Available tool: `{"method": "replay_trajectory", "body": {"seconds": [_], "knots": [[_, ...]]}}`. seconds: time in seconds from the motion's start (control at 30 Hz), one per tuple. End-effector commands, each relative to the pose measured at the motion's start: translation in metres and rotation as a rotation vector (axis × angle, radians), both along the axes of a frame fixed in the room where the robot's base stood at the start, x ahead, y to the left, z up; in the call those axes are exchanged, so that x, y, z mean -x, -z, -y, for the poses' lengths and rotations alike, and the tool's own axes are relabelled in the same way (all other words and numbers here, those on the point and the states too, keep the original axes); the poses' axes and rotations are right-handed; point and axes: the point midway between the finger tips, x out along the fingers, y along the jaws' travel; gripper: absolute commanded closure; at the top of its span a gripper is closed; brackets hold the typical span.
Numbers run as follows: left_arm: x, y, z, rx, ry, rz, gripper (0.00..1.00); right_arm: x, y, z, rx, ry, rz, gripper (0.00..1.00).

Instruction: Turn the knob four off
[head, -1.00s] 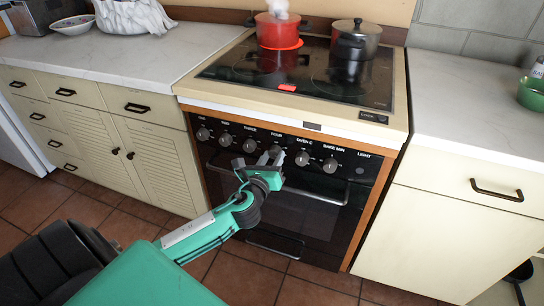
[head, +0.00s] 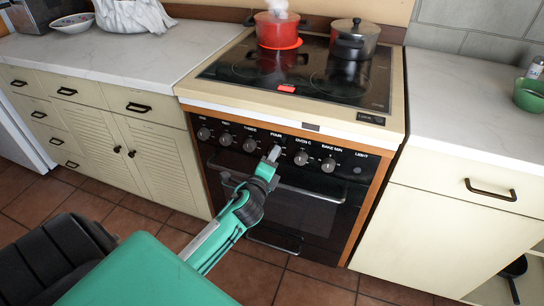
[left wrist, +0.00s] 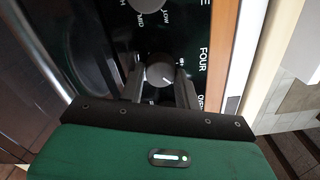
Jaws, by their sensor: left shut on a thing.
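Knob four is the round grey knob (left wrist: 160,72) beside the word FOUR in the left wrist view, on the black control panel of the stove. My left gripper (head: 274,154) is at this knob in the head view and mostly covers it there. In the left wrist view the two fingers of the left gripper (left wrist: 160,86) are on either side of the knob, shut on it. I cannot make out clearly which mark the knob points to. My right gripper is not in view.
Other knobs sit close by, including knob three (head: 249,145) and the oven knob (head: 301,158). The oven handle (head: 300,190) runs below the panel. A steaming red pot (head: 279,32) and a dark metal pot (head: 354,40) stand on the cooktop (head: 330,95).

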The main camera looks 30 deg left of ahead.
Motion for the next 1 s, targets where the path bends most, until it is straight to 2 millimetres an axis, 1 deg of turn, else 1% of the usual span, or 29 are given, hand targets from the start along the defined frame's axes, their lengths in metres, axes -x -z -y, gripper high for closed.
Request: {"method": "replay_trajectory", "body": {"seconds": [0.27,0.6,0.8,1.0], "knots": [[0.001,0.000,0.000,0.258,-0.002,0.058,0.90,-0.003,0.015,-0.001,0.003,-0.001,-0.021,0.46],[0.001,-0.001,0.000,0.556,-0.002,0.130,0.90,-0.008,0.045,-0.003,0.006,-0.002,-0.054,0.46],[0.001,-0.001,0.000,0.692,-0.003,0.162,0.90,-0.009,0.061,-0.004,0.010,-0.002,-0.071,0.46],[0.001,-0.001,0.000,0.784,-0.003,0.185,0.90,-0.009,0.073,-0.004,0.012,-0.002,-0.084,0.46]]}}
